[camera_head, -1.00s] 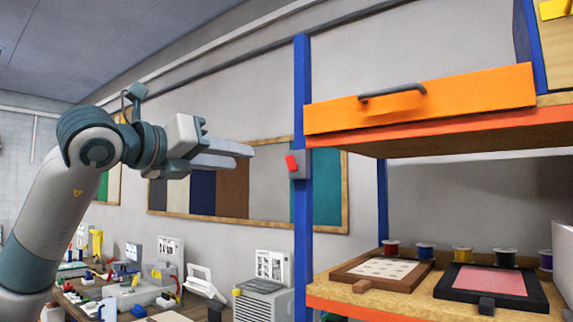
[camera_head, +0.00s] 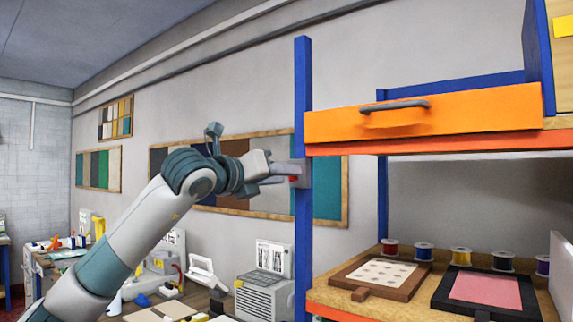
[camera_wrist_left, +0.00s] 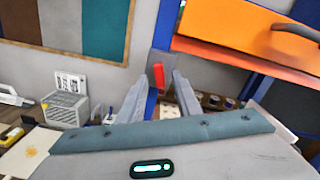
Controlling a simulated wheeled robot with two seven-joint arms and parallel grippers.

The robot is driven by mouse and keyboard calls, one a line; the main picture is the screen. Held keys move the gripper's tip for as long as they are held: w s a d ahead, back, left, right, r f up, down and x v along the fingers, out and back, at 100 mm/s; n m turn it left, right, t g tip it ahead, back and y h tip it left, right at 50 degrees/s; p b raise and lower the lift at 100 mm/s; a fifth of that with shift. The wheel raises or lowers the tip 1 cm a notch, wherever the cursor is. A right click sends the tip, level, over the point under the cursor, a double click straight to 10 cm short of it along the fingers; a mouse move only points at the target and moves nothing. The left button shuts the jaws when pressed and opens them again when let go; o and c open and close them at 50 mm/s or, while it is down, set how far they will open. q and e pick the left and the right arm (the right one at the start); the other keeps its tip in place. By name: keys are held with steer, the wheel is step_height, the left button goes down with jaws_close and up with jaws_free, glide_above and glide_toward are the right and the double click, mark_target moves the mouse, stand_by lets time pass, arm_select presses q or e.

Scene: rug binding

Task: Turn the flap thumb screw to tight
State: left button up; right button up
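The red thumb screw (camera_wrist_left: 158,75) sits on a grey plate (camera_head: 303,172) on the blue rack post (camera_head: 303,240). In the left wrist view its red bar stands nearly upright, tilted slightly. My left gripper (camera_wrist_left: 161,80) is open, with one finger on each side of the red bar in that view. I cannot tell whether the fingers touch it. In the head view the gripper (camera_head: 280,175) is right at the plate and mostly hides the screw. The orange flap (camera_head: 430,115) with a dark handle (camera_head: 394,105) is to the right of the post. My right gripper is not in view.
Below the flap, a shelf (camera_head: 335,298) holds a brown frame (camera_head: 345,272), a black frame (camera_head: 490,292) and several thread spools (camera_head: 424,251). A workbench with a grey box machine (camera_head: 265,295) stands at lower left. Fabric sample boards hang on the wall behind.

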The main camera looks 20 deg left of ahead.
arm_select(q)
steer(key=shift+p+x, duration=0.3)
steer(key=shift+x, duration=0.65)
jaws_close()
